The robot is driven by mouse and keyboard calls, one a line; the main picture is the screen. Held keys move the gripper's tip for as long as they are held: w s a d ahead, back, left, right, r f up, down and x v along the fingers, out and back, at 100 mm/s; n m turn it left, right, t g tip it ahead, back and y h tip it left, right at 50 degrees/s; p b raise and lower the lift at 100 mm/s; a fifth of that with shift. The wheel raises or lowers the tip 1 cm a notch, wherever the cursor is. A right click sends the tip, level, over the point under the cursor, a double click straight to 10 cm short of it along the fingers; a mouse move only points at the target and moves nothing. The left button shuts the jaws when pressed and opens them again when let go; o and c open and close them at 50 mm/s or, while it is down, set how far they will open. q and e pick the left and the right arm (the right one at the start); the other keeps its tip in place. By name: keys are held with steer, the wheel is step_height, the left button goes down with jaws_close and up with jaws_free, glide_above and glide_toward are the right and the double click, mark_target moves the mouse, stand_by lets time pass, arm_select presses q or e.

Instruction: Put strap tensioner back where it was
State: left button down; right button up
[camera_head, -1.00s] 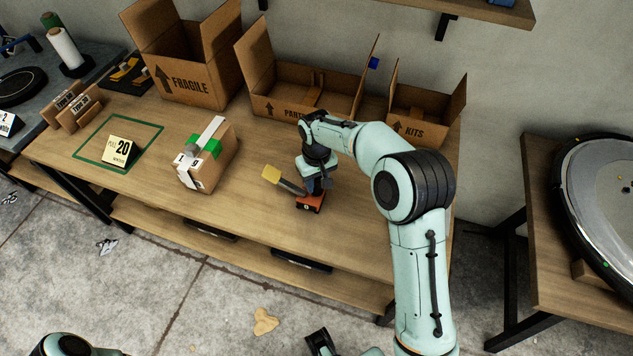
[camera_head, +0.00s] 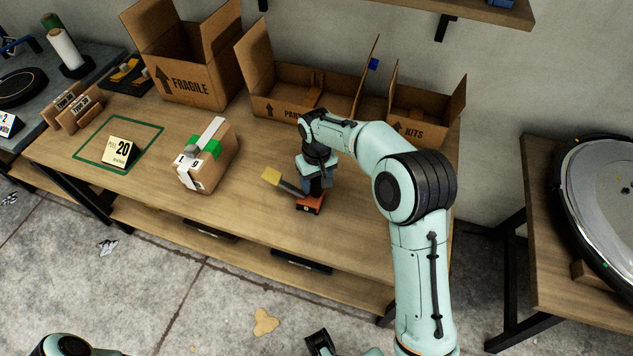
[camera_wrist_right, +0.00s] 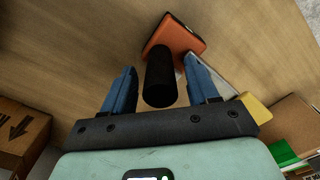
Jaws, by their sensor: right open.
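The strap tensioner (camera_head: 310,204) has an orange base, an upright black handle and a grey arm with a yellow end (camera_head: 271,175). It stands on the workbench near the front edge, right of the strapped box. My right gripper (camera_head: 318,177) is above it, pointing down. In the right wrist view, the gripper's blue fingers (camera_wrist_right: 161,88) are open, one on each side of the black handle (camera_wrist_right: 160,80), with gaps beside it. The orange base (camera_wrist_right: 176,34) lies beyond the handle.
The strapped cardboard box (camera_head: 213,172) stands left of the tensioner. A green outlined square (camera_head: 84,159) with a yellow "20" sign (camera_head: 122,152) is farther left. Open cartons marked FRAGILE (camera_head: 205,80), PARTS (camera_head: 262,107) and KITS (camera_head: 443,120) line the back. Bench surface right of the tensioner is clear.

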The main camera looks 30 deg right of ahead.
step_height(320, 180, up, 11)
steer(key=shift+p, duration=0.7)
